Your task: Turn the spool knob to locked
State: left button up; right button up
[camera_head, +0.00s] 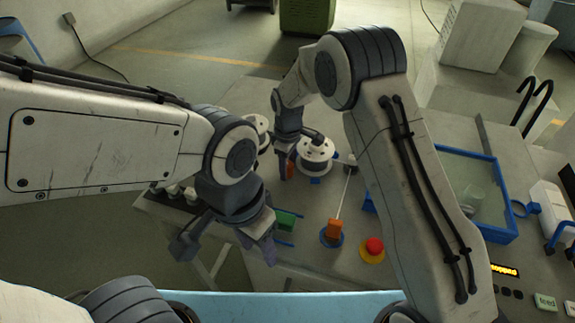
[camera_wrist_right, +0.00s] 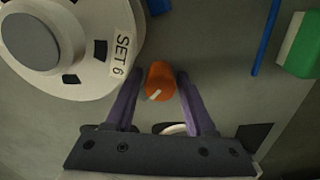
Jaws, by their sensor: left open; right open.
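The orange spool knob (camera_wrist_right: 160,76) shows in the right wrist view beside a white spool (camera_wrist_right: 105,84) with a "SET 6" tag. A white mark on the knob's face points toward the lower left. My right gripper (camera_wrist_right: 158,82) is open, with its purple fingers on either side of the knob; I cannot tell whether they touch it. In the head view the knob (camera_head: 290,169) is partly hidden under my right gripper, left of the spool (camera_head: 315,152). My left gripper (camera_head: 258,248) is open and empty near the front edge of the bench. No lock lettering is readable.
A second orange handle (camera_head: 334,229) on a blue base and a red button (camera_head: 373,247) stand nearer the front. A green block (camera_head: 286,221) lies near my left gripper. A blue-rimmed tank (camera_head: 497,236) and a "stopped" display (camera_head: 505,270) are on the right.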

jog(key=shift+c, duration=0.2)
grip_shut()
